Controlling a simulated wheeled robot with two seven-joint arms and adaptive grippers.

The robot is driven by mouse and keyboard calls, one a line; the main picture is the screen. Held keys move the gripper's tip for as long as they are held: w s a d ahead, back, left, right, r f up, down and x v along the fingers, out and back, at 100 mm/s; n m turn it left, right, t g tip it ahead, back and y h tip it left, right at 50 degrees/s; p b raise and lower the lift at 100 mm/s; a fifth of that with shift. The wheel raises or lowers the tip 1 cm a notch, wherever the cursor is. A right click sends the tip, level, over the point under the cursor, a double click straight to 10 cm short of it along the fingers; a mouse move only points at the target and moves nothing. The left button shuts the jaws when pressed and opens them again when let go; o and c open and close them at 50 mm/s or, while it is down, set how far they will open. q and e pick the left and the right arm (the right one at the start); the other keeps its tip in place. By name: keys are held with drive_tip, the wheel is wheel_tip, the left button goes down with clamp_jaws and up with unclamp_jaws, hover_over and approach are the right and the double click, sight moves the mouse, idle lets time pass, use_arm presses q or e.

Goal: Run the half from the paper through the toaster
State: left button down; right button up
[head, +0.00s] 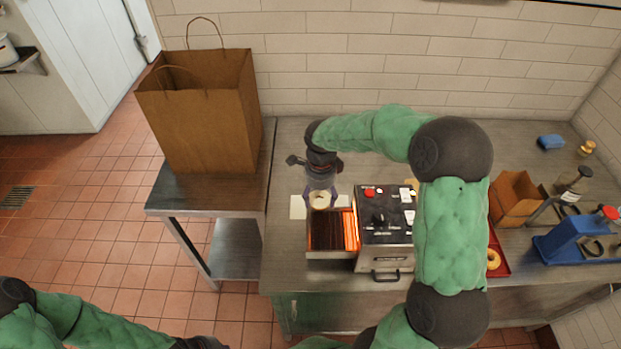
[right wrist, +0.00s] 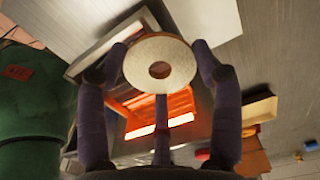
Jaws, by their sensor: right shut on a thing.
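My right gripper (head: 320,192) is shut on a pale bagel half (head: 320,202), held above the back end of the toaster's open feed section. In the right wrist view the half (right wrist: 178,78) shows its pale face and centre hole between the fingers. The toaster (head: 385,240) has a dark control top with knobs and a red button, and its heating section (head: 350,230) glows orange beside a dark rack (head: 325,230). The white paper (head: 298,207) lies behind the feed section, partly hidden by the gripper and half. My left gripper is not in view; only my left arm shows at lower left.
A brown paper bag (head: 205,115) stands on a lower side table at left. Right of the toaster are a red tray (head: 503,262) with a bagel piece (head: 493,259), a brown box (head: 512,197), a blue slicer-like device (head: 572,240) and a blue sponge (head: 550,142).

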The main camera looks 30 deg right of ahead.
drive_tip(key=p, duration=0.4)
approach(329, 230)
drive_tip(key=shift+w+d+f, duration=0.2)
drive_tip(key=shift+w+f, duration=0.2)
drive_tip(key=shift+w, duration=0.1)
drive_tip(key=shift+s+a, duration=0.15)
drive_tip(key=shift+s, duration=0.35)
use_arm(q)
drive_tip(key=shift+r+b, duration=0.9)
drive_tip(key=shift+b, duration=0.7)
use_arm(e)
drive_tip(key=shift+f, duration=2.8)
drive_tip(key=o, duration=0.9)
drive_tip(key=shift+o, duration=0.8)
